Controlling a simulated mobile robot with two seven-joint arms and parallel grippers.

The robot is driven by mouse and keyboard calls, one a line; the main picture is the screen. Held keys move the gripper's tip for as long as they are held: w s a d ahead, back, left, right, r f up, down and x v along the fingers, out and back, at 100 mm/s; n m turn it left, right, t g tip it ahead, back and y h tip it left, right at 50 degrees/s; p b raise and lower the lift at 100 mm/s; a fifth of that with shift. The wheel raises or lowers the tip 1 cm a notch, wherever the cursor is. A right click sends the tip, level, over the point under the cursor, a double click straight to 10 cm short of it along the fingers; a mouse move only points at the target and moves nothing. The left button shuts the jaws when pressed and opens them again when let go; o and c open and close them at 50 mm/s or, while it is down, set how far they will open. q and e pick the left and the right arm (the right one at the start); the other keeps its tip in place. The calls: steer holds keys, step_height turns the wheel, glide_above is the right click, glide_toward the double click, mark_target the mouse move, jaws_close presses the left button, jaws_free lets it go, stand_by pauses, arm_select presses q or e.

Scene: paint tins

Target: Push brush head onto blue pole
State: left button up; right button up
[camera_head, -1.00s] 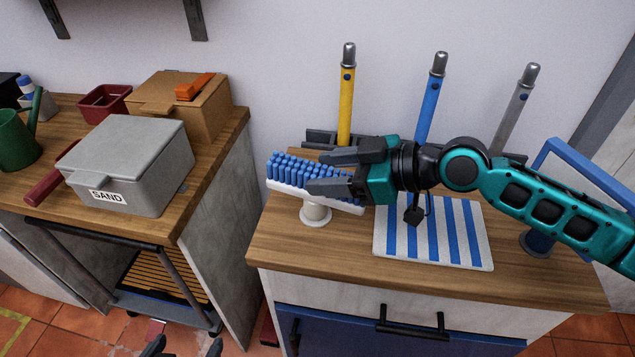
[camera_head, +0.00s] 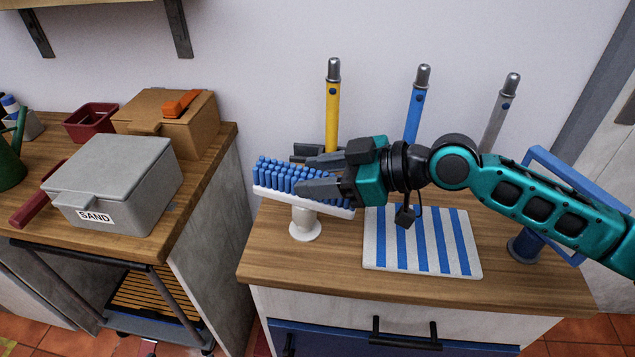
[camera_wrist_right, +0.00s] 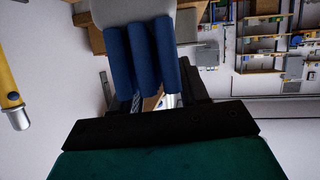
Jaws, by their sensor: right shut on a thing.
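The brush head (camera_head: 347,213) is a white bar with blue bristles pointing up. My right gripper (camera_head: 308,174) is shut on it near its right end, and its fingers hide part of the bristles. The right wrist view shows some blue bristles (camera_wrist_right: 141,65) close up. The blue pole (camera_head: 414,113) stands upright behind my right arm, with a metal tip on top and its lower part hidden. My left gripper is out of view.
A yellow pole (camera_head: 332,115) and a grey pole (camera_head: 495,120) flank the blue one. A striped mat (camera_head: 421,262) lies in front. A blue frame (camera_head: 570,165) stands at right. A grey SAND box (camera_head: 115,180) sits on the left bench.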

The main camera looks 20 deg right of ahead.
step_height(320, 180, up, 18)
steer(key=p, duration=0.2)
steer(key=shift+f+p, duration=0.15)
steer(key=shift+p, duration=0.2)
steer(key=o, duration=0.6)
steer(key=c, duration=0.3)
